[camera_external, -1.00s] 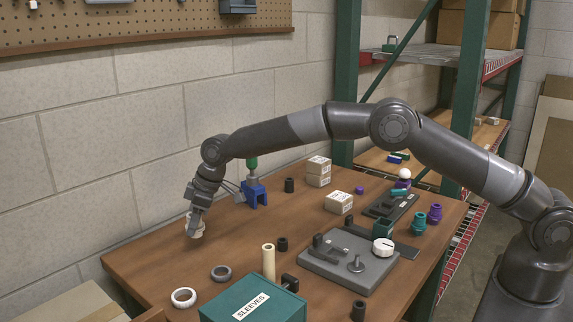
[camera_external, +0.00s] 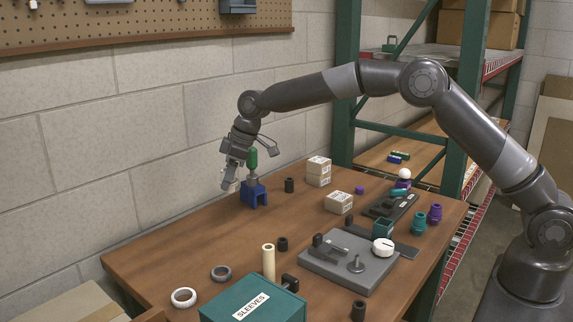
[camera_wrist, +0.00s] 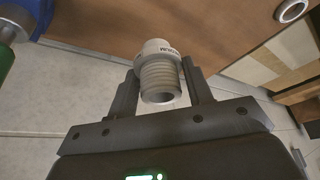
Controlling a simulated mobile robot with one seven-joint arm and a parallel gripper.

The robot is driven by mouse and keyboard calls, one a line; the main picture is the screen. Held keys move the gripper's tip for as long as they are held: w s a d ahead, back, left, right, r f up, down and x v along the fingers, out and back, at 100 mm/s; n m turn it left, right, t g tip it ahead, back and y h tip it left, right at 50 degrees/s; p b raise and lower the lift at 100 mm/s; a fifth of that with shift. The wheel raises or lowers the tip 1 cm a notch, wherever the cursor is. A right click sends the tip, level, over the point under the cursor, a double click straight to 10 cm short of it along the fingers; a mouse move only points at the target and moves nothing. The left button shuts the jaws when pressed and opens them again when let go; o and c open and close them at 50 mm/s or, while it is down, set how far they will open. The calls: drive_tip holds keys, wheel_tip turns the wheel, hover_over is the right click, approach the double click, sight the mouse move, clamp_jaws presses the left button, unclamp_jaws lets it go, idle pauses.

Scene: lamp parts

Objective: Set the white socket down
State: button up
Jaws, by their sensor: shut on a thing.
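The white socket (camera_wrist: 160,77) is a short cylinder with a ribbed, threaded lower part and a smooth collar with dark lettering. In the wrist view it sits between the two fingers of my gripper, which is shut on it. In the external view, my gripper (camera_external: 229,183) is raised above the far left part of the wooden table (camera_external: 165,250), pointing down. The socket is mostly hidden there by the fingers.
A green-handled tool (camera_external: 252,160) stands in a blue holder (camera_external: 255,194) close beside my gripper on the right. A dark cylinder (camera_external: 289,185) and white boxes (camera_external: 318,165) stand further right. The table's left part is mostly clear.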

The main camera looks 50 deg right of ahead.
wheel_tip(320, 180, up, 10)
drive_tip(key=w+d+m+t+h, duration=0.15)
drive_tip(key=d+m, duration=0.55)
drive_tip(key=d, duration=2.6)
drive_tip(key=s+d+m+h, duration=0.25)
drive_tip(key=s+d, duration=0.35)
drive_tip(key=d, duration=0.9)
drive_tip(key=s+d+m+h, duration=0.1)
drive_tip(key=s+d+m, duration=0.35)
drive_tip(key=d, duration=1.05)
wheel_tip(320, 180, down, 11)
drive_tip(key=s, duration=0.1)
drive_tip(key=shift+n+g, duration=0.35)
drive_tip(key=shift+n, duration=0.05)
drive_tip(key=w+a+f, duration=0.4)
drive_tip(key=w+f, duration=0.1)
drive_tip(key=w+a+f, duration=0.2)
drive_tip(key=w, duration=0.1)
drive_tip(key=shift+w+f, duration=0.15)
drive_tip(key=shift+w, duration=0.05)
drive_tip(key=shift+w+a+f, duration=0.3)
drive_tip(key=shift+w, duration=0.1)
drive_tip(key=shift+f, duration=1.9)
